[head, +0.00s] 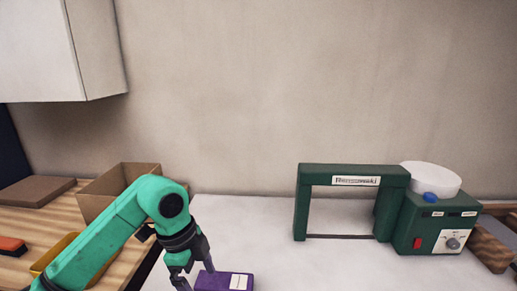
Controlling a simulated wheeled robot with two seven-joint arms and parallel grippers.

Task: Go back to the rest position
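My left gripper (196,279) hangs at the end of the green arm that comes in from the lower left. Its two dark fingers are spread apart and point down. A purple box (226,282) with a white label lies on the white surface, just right of and partly below the fingers. The tip of the right finger overlaps the box's far edge in the picture; I cannot tell whether it touches. The front of the box is cut off by the lower frame edge. My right gripper is out of the picture.
A green framed machine (430,224) with a white round top stands on the right of the white table (275,225). An open cardboard box (101,201), a yellow tray (57,248) and an orange-black object (12,246) are at left. A cabinet (45,50) hangs upper left.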

